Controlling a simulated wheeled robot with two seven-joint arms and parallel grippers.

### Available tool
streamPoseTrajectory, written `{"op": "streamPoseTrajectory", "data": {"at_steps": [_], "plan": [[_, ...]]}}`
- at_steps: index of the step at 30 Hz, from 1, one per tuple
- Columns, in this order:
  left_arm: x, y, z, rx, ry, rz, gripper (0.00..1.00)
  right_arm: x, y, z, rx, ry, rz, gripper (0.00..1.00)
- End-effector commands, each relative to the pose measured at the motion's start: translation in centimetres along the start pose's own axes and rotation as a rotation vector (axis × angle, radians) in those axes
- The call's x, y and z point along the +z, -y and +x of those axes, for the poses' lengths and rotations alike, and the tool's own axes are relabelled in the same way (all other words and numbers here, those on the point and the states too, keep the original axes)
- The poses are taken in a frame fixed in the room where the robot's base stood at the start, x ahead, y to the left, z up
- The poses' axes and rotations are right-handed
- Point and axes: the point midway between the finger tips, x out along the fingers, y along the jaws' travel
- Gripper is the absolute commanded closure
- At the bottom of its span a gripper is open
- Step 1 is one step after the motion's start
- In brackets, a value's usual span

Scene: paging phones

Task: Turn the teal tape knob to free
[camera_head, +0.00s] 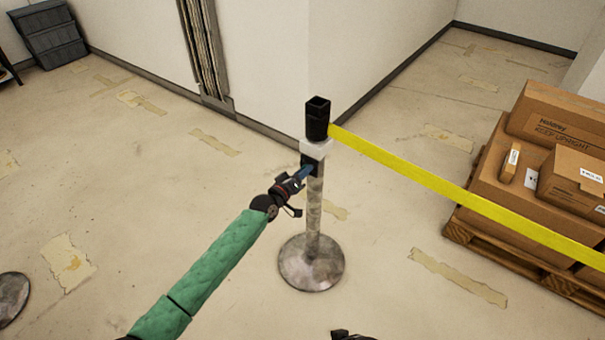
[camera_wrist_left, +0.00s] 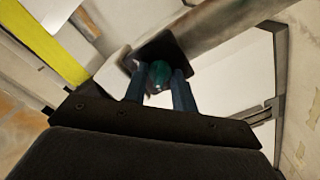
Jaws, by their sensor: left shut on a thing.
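The teal knob (camera_wrist_left: 160,73) shows between the two blue fingers of my left gripper (camera_wrist_left: 160,88) in the left wrist view. It sits on a dark plate (camera_wrist_left: 158,50) on the post. In the head view my left gripper (camera_head: 304,173) reaches the upper part of the metal post (camera_head: 314,210), just below the black head (camera_head: 317,118), and hides the knob there. The left gripper is shut on the knob. A yellow tape (camera_head: 430,172) runs from the black head to the right. The knob's markings cannot be read.
Cardboard boxes (camera_head: 545,125) on a wooden pallet (camera_head: 510,262) stand at the right, under the tape. The post's round base (camera_head: 311,262) rests on the floor. A white wall corner (camera_head: 308,60) rises behind it. Another round base (camera_head: 10,298) is at the left edge.

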Motion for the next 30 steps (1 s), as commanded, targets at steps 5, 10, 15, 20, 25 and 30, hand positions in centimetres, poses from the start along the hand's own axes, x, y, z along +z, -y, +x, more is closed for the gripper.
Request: {"op": "streamPoseTrajectory", "data": {"at_steps": [5, 10, 15, 20, 25, 30], "plan": [[0.06, 0.10, -0.04, -0.001, 0.001, -0.036, 0.96, 0.36, -0.13, 0.60, 0.001, 0.006, 0.001, 0.64], [0.04, 0.09, -0.04, -0.001, 0.001, -0.046, 0.96, 0.50, -0.09, 0.55, 0.001, 0.006, 0.002, 0.64], [0.04, 0.10, -0.04, -0.001, 0.001, -0.046, 0.96, 0.89, 0.01, 0.43, -0.001, 0.010, 0.004, 0.64], [0.04, 0.10, -0.04, -0.001, 0.001, -0.046, 0.67, 1.10, 0.06, 0.39, -0.001, 0.013, 0.005, 0.64], [0.02, 0.07, -0.02, -0.001, 0.001, -0.045, 0.67, 0.88, 0.03, 0.37, -0.001, 0.010, 0.004, 0.64], [0.04, 0.07, -0.27, -0.001, 0.001, -0.045, 0.67, 0.49, -0.04, 0.38, 0.000, 0.004, 0.002, 0.64]]}}
